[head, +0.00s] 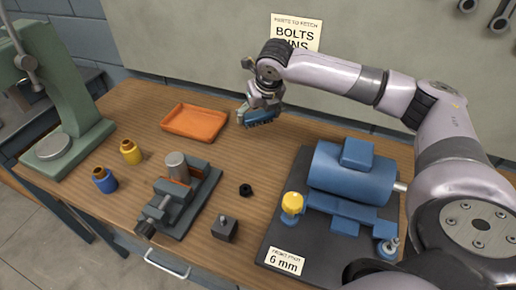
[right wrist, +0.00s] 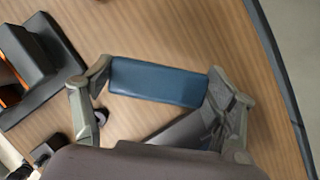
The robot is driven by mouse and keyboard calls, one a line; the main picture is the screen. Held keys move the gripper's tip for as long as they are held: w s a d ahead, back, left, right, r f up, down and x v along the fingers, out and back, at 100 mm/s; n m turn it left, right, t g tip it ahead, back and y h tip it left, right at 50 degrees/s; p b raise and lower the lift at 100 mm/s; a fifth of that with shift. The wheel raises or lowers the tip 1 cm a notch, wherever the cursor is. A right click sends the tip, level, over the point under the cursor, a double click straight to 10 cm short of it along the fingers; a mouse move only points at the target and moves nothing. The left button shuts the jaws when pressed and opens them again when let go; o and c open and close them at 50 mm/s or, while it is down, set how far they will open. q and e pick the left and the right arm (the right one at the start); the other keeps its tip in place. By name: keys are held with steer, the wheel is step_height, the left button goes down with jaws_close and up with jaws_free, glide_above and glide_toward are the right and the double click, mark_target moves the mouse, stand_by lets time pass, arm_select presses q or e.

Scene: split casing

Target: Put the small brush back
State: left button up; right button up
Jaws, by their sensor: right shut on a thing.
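My right gripper (head: 262,108) is at the back of the workbench, fingers pointing down. It is shut on a blue, block-shaped thing with a dark lower edge, which looks like the small brush (head: 261,119). In the right wrist view the small brush (right wrist: 158,82) spans between the two fingertips, with bench wood around it. Whether it touches the bench top or hangs just above it, I cannot tell. My left gripper is not in view.
An orange tray (head: 194,122) lies left of the gripper. A vise (head: 186,194), a yellow bottle (head: 131,152), a blue bottle (head: 105,180), a black nut (head: 246,190) and a dark block (head: 224,229) stand nearer. The blue casing (head: 349,178) sits on a dark plate at right.

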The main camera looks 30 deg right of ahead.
mark_target(256, 151)
step_height(256, 151, down, 14)
steer(key=shift+r+p, duration=0.25)
steer(key=shift+p, duration=0.15)
steer(key=o, duration=0.9)
steer(key=shift+f, duration=0.15)
steer(key=shift+o, duration=1.2)
steer(key=shift+r, duration=0.2)
steer(key=v, duration=1.2)
